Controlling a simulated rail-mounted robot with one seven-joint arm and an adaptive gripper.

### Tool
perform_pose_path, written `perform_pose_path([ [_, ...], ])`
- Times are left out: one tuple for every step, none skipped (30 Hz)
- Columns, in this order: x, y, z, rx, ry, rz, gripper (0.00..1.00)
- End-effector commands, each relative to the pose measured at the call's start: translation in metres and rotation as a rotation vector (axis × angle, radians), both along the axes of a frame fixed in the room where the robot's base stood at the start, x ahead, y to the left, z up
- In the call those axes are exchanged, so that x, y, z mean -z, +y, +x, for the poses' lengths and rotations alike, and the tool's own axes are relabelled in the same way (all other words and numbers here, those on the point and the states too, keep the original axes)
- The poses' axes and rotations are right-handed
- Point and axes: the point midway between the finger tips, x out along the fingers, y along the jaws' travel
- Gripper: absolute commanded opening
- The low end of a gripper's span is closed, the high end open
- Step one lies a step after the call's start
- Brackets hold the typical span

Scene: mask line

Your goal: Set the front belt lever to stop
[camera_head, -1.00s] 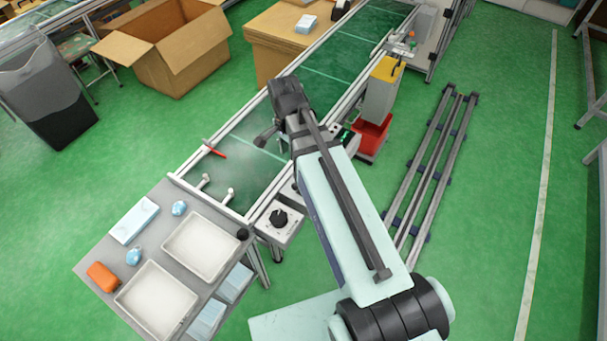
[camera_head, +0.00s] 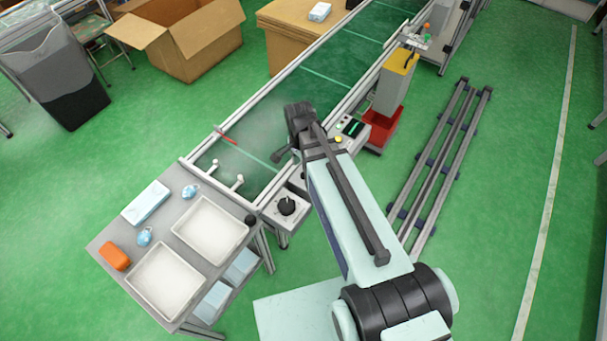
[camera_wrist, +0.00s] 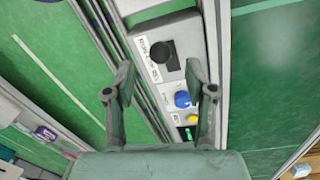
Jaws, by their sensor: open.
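A black rotary lever (camera_head: 287,206) sits on a grey box beside the front end of the conveyor belt in the head view. A black knob (camera_wrist: 163,54) with white label strips also shows in the wrist view, on a grey panel ahead of my fingertips. I cannot read the labels or the set position. My gripper (camera_head: 283,153) is near the belt's side rail, beyond the lever in the head view. In the wrist view my gripper (camera_wrist: 160,76) is open and empty, its fingers apart on either side of the panel, with the knob not between them.
A blue button (camera_wrist: 182,99) and a yellow button (camera_wrist: 193,118) sit on the panel below the knob. The belt (camera_head: 340,65) runs along the rail. A grey table with white trays (camera_head: 210,229) stands at the front. A red bin (camera_head: 381,128) stands right of the belt.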

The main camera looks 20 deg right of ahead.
Motion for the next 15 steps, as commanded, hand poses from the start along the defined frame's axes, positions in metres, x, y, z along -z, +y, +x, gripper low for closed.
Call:
perform_pose_path([
  [0.006,0.0,-0.001,0.0,0.002,0.0,0.55],
  [0.011,0.0,-0.001,0.0,0.002,0.0,0.55],
  [0.016,-0.001,-0.001,0.0,0.003,0.0,0.55],
  [0.02,-0.001,-0.001,0.0,0.002,0.0,0.55],
  [0.024,-0.001,-0.001,0.0,0.002,0.0,0.55],
  [0.029,-0.001,-0.002,0.0,0.003,0.0,0.55],
  [0.033,-0.001,-0.002,0.0,0.002,0.0,0.55],
  [0.036,-0.001,-0.002,0.0,0.001,0.0,0.55],
  [0.041,-0.001,-0.002,0.0,0.002,0.0,0.55],
  [0.044,-0.001,-0.002,0.0,0.002,0.0,0.55],
  [0.047,-0.001,-0.002,0.0,0.001,0.0,0.55],
  [0.05,-0.001,-0.002,0.0,0.0,0.0,0.55],
  [0.052,-0.001,-0.002,0.0,0.001,0.0,0.55],
  [0.054,-0.001,-0.003,0.0,0.001,0.0,0.55],
  [0.057,-0.002,-0.003,0.0,0.001,0.0,0.55],
])
